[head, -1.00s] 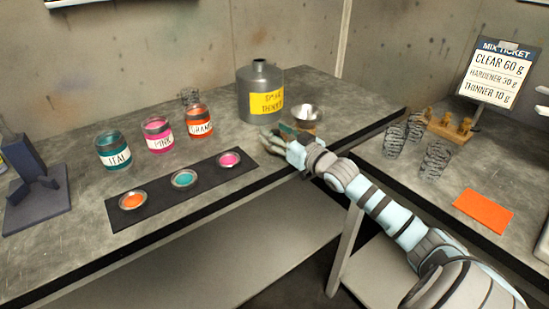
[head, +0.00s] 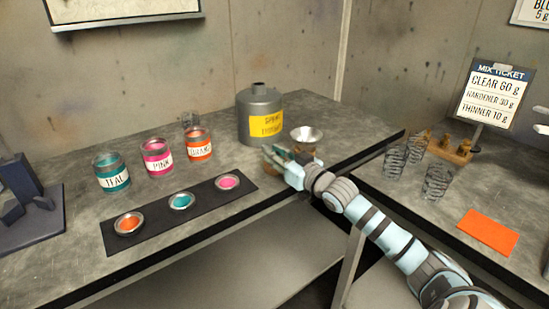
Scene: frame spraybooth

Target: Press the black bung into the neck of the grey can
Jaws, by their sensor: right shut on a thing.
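The grey can (head: 258,132) with a yellow label stands at the back right of the left bench. Its neck (head: 259,89) sticks up on top, and I see no black bung in it. My right gripper (head: 270,154) is low in front of the can, a little to its right and apart from the neck. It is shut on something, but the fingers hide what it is. A brown patch (head: 270,169) shows just below the fingers; I cannot tell what it is. I cannot make out the black bung anywhere. My left gripper is not in view.
A silver bowl (head: 306,134) is close behind my right gripper. Teal (head: 112,178), pink and orange paint pots stand left of the can. A dark strip (head: 152,212) with paint dishes lies in front. Wire coils (head: 437,183) and an orange card (head: 488,232) are on the right bench.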

